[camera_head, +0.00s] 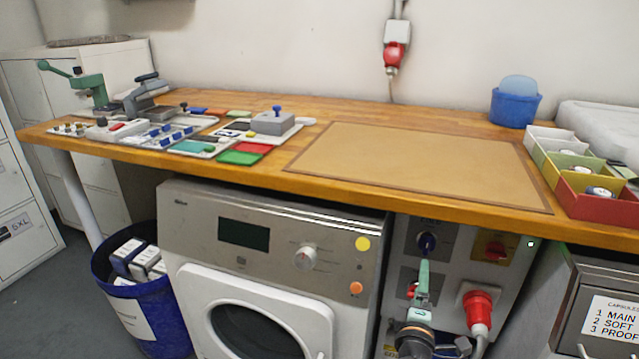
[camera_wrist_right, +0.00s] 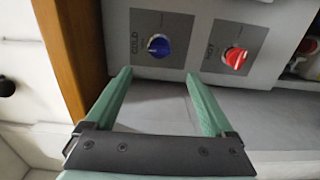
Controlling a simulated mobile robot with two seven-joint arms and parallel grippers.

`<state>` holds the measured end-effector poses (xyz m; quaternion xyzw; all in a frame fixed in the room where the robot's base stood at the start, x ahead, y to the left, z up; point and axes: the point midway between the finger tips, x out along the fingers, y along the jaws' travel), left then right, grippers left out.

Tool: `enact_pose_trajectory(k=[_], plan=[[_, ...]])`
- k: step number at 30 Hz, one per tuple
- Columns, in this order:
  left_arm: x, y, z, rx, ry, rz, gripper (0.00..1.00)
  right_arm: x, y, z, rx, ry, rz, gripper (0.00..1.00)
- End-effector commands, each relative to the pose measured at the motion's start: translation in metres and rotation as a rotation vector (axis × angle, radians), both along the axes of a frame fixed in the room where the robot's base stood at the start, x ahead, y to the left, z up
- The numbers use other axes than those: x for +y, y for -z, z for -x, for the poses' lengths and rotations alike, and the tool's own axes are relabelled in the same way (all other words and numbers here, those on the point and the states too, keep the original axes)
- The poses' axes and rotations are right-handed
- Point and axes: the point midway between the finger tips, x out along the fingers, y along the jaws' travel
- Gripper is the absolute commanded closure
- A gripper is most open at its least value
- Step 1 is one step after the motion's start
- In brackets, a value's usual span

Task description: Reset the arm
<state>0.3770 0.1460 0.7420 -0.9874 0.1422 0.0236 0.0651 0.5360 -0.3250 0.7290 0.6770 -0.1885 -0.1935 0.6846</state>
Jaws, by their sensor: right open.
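My right gripper (camera_head: 422,276) is low in front of the grey control panel (camera_head: 462,268) under the bench, its green fingers pointing up. In the right wrist view the same gripper (camera_wrist_right: 158,77) is open, with nothing between its fingers. My left gripper is not in view.
The wooden bench top (camera_head: 330,112) overhangs the panel. A brown mat (camera_head: 410,165) on it is bare. A washing machine (camera_head: 265,265) stands left of the panel and a red plug (camera_head: 478,305) right of the gripper. Colored bins (camera_head: 600,207) sit at the bench's right end.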

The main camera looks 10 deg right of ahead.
Motion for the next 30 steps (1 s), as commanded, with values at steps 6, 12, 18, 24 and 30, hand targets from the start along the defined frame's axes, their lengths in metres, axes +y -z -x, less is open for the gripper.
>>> enact_pose_trajectory(k=[6, 12, 18, 24, 30], plan=[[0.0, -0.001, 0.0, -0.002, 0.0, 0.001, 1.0, 0.036, 0.033, 0.023, 0.027, -0.153, -0.246, 0.12], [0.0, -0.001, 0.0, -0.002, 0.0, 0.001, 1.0, 0.112, 0.05, 0.078, 0.012, -0.408, -0.754, 0.12], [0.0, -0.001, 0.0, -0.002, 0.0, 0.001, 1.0, 0.163, 0.018, 0.132, -0.068, -0.565, -1.214, 0.12], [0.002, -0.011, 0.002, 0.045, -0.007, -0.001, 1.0, 0.178, -0.026, 0.162, -0.119, -0.585, -1.504, 0.12], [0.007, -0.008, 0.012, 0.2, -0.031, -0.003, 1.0, 0.172, -0.022, 0.171, -0.015, -0.447, -1.533, 0.12]])
